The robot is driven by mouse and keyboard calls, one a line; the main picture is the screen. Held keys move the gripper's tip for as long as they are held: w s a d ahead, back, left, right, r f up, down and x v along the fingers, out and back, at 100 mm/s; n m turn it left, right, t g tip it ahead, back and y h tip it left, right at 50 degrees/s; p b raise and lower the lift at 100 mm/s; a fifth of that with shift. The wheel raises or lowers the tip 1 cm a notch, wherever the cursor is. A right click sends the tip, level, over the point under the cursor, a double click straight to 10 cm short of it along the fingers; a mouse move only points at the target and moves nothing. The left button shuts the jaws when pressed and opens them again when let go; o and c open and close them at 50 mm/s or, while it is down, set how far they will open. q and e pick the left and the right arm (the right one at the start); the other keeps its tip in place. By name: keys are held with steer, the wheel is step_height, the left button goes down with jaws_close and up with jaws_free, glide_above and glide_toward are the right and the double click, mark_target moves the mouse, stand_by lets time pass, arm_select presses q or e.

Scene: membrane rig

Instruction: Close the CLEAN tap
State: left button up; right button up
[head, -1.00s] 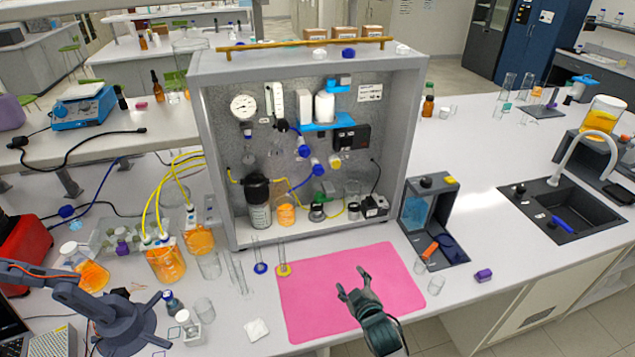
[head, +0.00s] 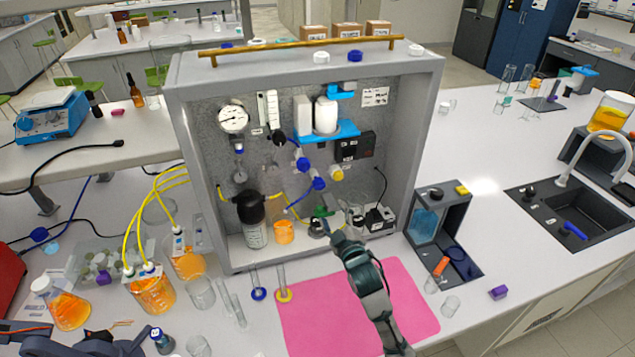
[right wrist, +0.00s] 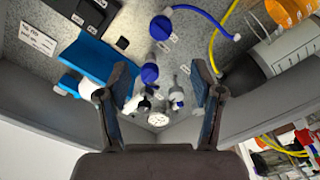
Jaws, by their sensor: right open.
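The open-fronted grey rig (head: 180,150) has two blue tap knobs on its back panel, an upper one (head: 303,163) and a lower one (head: 318,184). Their labels are too small to read, so I cannot tell which is CLEAN. My right gripper (head: 336,230) is open and empty at the rig's front, below the knobs in the picture. In the right wrist view, one blue knob (right wrist: 149,73) shows between the open fingers (right wrist: 160,85), apart from them. The other knob (right wrist: 160,27), with a blue tube, shows above it. My left gripper is not in view.
The blue shelf (head: 335,132) with white containers juts out above the taps. A black-topped bottle (head: 252,220) and an orange beaker (head: 284,232) stand on the rig floor. Glass cylinders (head: 281,285) stand before the rig, beside the pink mat (head: 300,320).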

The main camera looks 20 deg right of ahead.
mark_target(320, 188)
steer(key=w, duration=0.7)
steer(key=shift+f, duration=0.1)
steer(key=w, duration=0.6)
steer(key=shift+a+p, duration=0.25)
steer(key=shift+p, duration=0.05)
steer(key=shift+w+f, duration=0.1)
steer(key=shift+w, duration=0.65)
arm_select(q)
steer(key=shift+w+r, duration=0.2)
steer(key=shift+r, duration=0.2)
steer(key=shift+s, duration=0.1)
arm_select(e)
steer(key=shift+c, duration=0.2)
steer(key=c, duration=1.1)
